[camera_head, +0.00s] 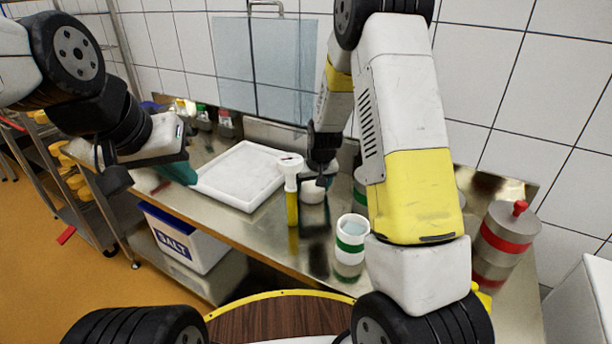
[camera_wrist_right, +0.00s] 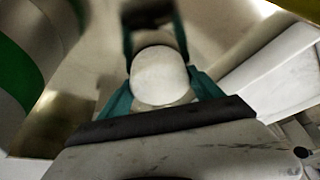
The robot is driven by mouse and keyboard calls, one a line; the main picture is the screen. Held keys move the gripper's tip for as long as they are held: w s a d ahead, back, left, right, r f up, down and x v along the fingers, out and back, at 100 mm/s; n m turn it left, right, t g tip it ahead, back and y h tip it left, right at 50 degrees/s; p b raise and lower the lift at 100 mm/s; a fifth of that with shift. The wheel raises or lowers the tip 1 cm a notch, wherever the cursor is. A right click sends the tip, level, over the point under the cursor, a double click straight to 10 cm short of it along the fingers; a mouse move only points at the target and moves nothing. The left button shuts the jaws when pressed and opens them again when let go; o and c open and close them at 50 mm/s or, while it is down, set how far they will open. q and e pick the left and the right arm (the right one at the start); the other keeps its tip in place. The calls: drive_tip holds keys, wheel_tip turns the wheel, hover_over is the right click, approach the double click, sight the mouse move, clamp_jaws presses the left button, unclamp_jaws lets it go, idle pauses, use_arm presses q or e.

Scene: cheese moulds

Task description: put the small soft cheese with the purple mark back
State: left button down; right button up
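The small white cheese (camera_head: 312,192) is near the middle of the steel bench. In the right wrist view it shows as a smooth, pale round (camera_wrist_right: 160,75) between my right gripper's teal fingers, which meet it on both sides. My right gripper (camera_head: 322,180) reaches down over it from above. I cannot tell whether the cheese still touches the bench. No purple mark shows in either view. My left gripper (camera_head: 185,172), with a teal finger, hangs at the left by the white tray; whether it is open is unclear.
A white tray (camera_head: 208,187) lies left of the cheese. A white-headed yellow device (camera_head: 292,210) stands close in front-left of it. A green-banded white cup (camera_head: 350,246) stands front-right. A red-banded steel canister (camera_head: 505,240) is far right. A salt box (camera_head: 180,240) is below the bench.

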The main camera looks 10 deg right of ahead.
drive_tip(key=shift+o, duration=1.3)
drive_tip(key=shift+r, duration=0.1)
